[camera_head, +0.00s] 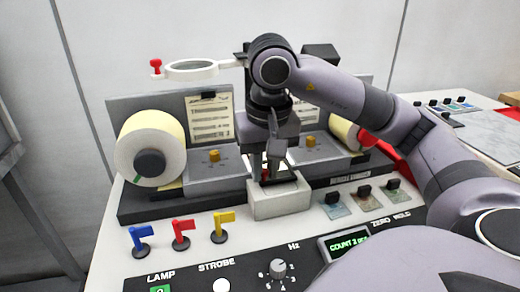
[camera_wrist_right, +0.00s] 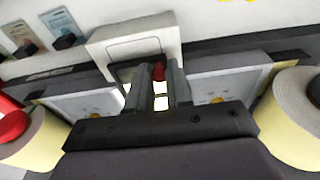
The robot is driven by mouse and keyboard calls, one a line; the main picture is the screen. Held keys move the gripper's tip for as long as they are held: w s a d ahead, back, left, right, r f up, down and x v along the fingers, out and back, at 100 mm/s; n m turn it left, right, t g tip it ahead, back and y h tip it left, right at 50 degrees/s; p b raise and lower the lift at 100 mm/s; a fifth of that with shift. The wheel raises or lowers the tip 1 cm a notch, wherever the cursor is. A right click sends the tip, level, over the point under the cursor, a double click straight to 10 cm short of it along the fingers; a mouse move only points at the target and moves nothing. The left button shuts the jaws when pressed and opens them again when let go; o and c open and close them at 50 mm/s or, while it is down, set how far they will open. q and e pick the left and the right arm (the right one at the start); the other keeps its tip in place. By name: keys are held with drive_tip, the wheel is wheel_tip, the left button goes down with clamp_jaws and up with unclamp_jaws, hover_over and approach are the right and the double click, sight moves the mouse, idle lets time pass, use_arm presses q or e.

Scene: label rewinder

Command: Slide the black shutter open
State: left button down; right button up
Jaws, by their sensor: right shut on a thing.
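The black shutter (camera_head: 288,179) is a dark plate at the top of a small white box (camera_head: 279,204) in the middle of the machine. It also shows in the right wrist view (camera_wrist_right: 124,72), beside the white box (camera_wrist_right: 135,43). My right gripper (camera_head: 275,160) comes down over it from above. In the right wrist view its fingertips (camera_wrist_right: 158,76) are shut on a small red knob (camera_wrist_right: 158,70) at the shutter. A bright, yellowish patch shows between and beside the fingers. The fingers hide part of the shutter. My left gripper is in neither view.
A large label roll (camera_head: 150,148) stands left, another roll (camera_head: 344,131) right, partly behind my arm. Blue, red and yellow levers (camera_head: 182,233) stand front left. A magnifier ring (camera_head: 192,69) is at upper left. A knob (camera_head: 277,268) and a counter display (camera_head: 345,243) are in front.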

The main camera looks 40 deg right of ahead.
drive_tip(key=shift+s+a, duration=0.3)
drive_tip(key=shift+s, duration=0.3)
drive_tip(key=shift+s+a, duration=0.3)
drive_tip(key=shift+s, duration=0.25)
drive_tip(key=o, duration=0.7)
drive_tip(key=shift+s+a, duration=0.1)
wheel_tip(320, 180, up, 2)
drive_tip(key=shift+r+p, duration=0.2)
drive_tip(key=shift+p, duration=0.8)
wheel_tip(320, 180, up, 3)
drive_tip(key=p, duration=0.2)
drive_tip(key=shift+f+p, duration=0.2)
drive_tip(key=shift+p, duration=0.1)
wheel_tip(320, 180, up, 2)
drive_tip(key=shift+p, duration=0.95)
